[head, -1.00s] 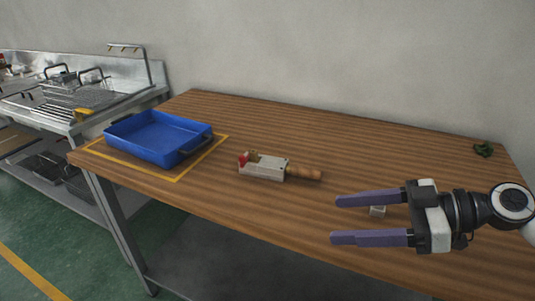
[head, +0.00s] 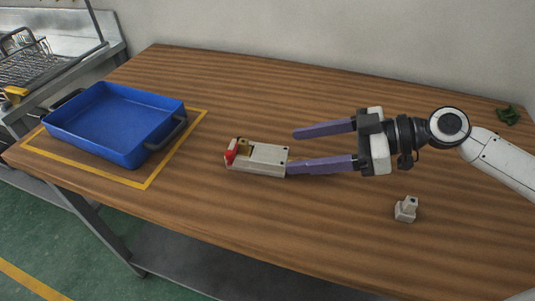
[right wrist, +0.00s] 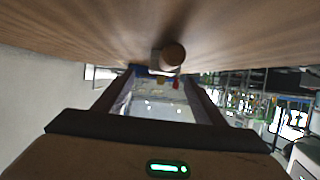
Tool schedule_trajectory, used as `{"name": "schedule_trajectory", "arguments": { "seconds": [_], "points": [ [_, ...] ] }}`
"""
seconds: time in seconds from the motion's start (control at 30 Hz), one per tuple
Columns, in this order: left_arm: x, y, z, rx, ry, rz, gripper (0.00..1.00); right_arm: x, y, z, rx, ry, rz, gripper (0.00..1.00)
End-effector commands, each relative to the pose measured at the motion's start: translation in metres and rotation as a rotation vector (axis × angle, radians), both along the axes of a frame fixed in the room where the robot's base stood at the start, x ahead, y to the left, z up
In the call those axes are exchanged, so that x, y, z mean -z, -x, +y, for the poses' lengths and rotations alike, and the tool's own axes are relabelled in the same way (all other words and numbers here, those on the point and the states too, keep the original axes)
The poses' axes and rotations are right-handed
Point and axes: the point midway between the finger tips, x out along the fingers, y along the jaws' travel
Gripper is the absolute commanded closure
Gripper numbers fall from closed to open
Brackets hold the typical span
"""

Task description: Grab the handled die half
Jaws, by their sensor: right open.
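The die half (head: 262,158), a pale block with a red piece and a brass-coloured piece at its left end, lies on the wooden table. Its brown handle is hidden behind my lower right finger in the head view. In the right wrist view the round handle end (right wrist: 172,55) shows between the lines of the two fingers, toward the table side. My right gripper (head: 291,151) is open and empty, its purple fingers pointing left, with the tips near the block's right end. I cannot tell whether they touch it. My left gripper is out of view.
A blue tray (head: 95,146) with dark handles stands inside a yellow outline on the table's left. A small grey piece (head: 405,209) lies below my right arm. The table's front middle is clear.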

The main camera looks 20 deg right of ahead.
Motion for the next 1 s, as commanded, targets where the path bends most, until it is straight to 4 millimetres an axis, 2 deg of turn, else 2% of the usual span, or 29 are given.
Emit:
{"name": "schedule_trajectory", "arguments": {
  "seconds": [0.17,0.5,0.8,1.0],
  "points": [
    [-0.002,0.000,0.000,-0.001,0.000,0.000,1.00,0.002,-0.004,0.009,-0.001,0.000,0.000,0.36],
    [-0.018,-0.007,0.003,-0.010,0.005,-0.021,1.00,0.017,-0.017,0.048,-0.001,-0.002,0.001,0.36],
    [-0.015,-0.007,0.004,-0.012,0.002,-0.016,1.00,0.021,-0.019,0.051,0.000,0.002,0.000,0.36],
    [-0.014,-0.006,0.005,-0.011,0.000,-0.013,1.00,0.021,-0.019,0.051,-0.001,0.002,0.000,0.70]
  ]
}}
